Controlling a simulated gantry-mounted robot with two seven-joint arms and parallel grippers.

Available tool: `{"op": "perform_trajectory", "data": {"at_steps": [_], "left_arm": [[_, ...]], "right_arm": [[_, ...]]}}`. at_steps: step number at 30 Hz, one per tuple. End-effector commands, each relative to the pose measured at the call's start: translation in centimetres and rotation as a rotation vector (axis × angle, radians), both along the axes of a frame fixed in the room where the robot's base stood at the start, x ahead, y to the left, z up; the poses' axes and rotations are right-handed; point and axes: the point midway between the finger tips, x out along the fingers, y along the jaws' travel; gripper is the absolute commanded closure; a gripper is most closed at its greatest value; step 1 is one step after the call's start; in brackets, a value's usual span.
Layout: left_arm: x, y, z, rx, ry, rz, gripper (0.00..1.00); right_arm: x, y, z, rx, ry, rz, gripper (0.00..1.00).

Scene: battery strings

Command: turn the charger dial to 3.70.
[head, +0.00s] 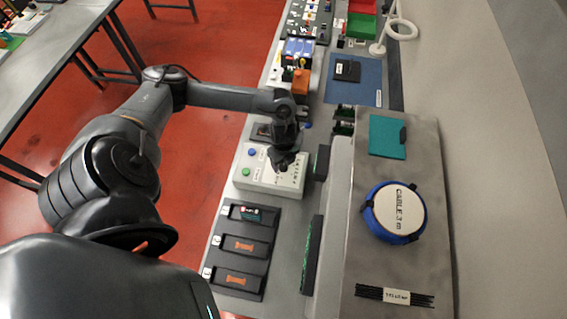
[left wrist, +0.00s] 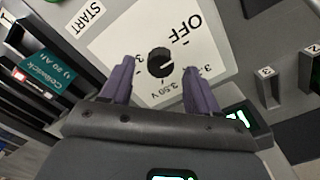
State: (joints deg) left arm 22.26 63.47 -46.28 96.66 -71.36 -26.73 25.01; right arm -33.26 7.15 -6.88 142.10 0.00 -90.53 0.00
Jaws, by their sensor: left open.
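The charger (head: 262,172) is a pale box on the bench in the head view, with a blue and a green button at its left. In the left wrist view its black round dial (left wrist: 161,63) sits on a white face plate marked OFF and 3.50 V; other marks are partly hidden by the fingers. My left gripper (left wrist: 160,90) is open, its two purple-grey fingers on either side of the dial's near side, apart from each other. In the head view the left gripper (head: 283,160) is over the charger's face and hides the dial. My right gripper is not in view.
A black tray (head: 262,215) with several slots stands in front of the charger, holding a teal cell and orange pieces. A blue cable reel (head: 422,215) and a teal folder (head: 387,136) lie on the grey shelf to the right. An orange block (head: 300,82) stands behind the charger.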

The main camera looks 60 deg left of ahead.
Motion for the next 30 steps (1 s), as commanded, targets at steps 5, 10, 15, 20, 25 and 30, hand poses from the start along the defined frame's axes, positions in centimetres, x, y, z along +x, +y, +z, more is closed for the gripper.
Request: {"op": "perform_trajectory", "data": {"at_steps": [5, 10, 15, 20, 25, 30], "left_arm": [[0.0, 0.0, -1.6, -0.001, -0.001, 0.001, 0.39], [0.0, 0.0, -2.1, 0.0, 0.0, 0.0, 0.39], [0.0, 0.0, -2.1, 0.0, -0.001, 0.0, 0.39], [0.0, 0.0, -2.1, 0.0, -0.001, 0.0, 0.55], [0.0, 0.0, -2.1, 0.0, -0.001, 0.0, 0.81], [0.0, 0.0, -2.0, 0.0, -0.001, -0.001, 0.95]], "right_arm": [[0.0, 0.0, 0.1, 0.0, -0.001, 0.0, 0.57], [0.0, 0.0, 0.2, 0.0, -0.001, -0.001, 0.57], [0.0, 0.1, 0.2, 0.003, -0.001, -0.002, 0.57], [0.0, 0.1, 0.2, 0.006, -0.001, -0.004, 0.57], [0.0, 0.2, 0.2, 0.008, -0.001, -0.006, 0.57], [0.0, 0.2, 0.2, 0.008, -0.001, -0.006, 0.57]]}}
